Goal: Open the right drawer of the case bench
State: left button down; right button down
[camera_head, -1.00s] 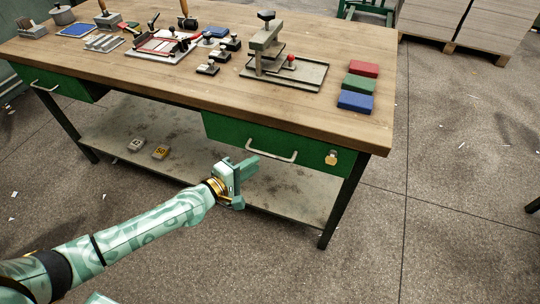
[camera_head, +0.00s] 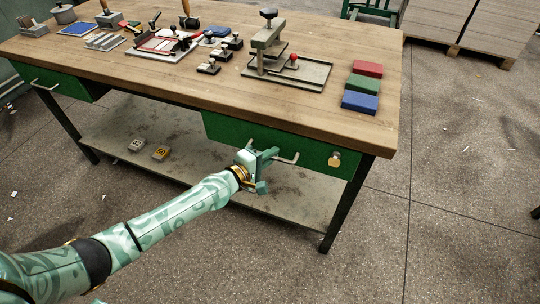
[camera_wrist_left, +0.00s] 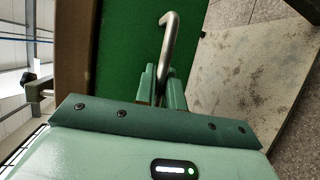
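The case bench (camera_head: 200,84) has a wooden top and a green right drawer (camera_head: 225,128) under its right half. The drawer looks shut, its front flush under the top. Its pale bar handle (camera_head: 288,160) shows beside my left gripper (camera_head: 268,158), whose fingers are at the handle's left part. In the left wrist view the handle (camera_wrist_left: 168,38) runs between the two close-set fingers (camera_wrist_left: 161,88), with hardly any gap on either side. The fingers hide part of the handle. My right gripper is not in view.
A brass-coloured lock or knob (camera_head: 334,160) sits right of the handle. A lower shelf (camera_head: 205,170) lies under the drawer, with two small blocks on it. A press (camera_head: 268,45) and coloured blocks (camera_head: 360,102) stand on the top. Floor in front is clear.

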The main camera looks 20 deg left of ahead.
pick_arm(q)
jog(key=shift+s, duration=0.15)
